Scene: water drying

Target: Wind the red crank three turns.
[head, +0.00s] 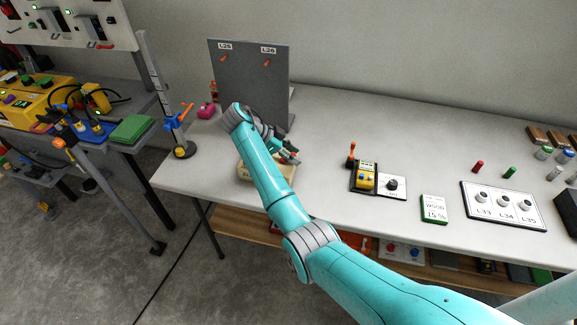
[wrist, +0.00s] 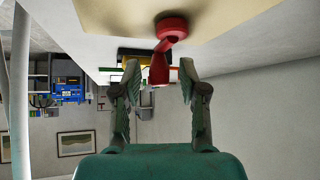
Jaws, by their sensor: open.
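The red crank (wrist: 173,27) shows in the wrist view, mounted on a pale beige face (wrist: 230,12). Its red handle (wrist: 159,69) stands between the two fingers of my gripper (wrist: 160,65). The fingers are open, with a visible gap on each side of the handle. In the head view my gripper (head: 287,152) is over the table at the beige box (head: 247,172), which my arm partly covers. I cannot make out the crank in the head view.
Behind my gripper stands a grey panel (head: 246,85) labelled L25 and L26. A pink object (head: 207,110) lies left of it. To the right are a yellow control box (head: 364,177), a 15% sign (head: 434,209) and a labelled board (head: 503,205). The table between is clear.

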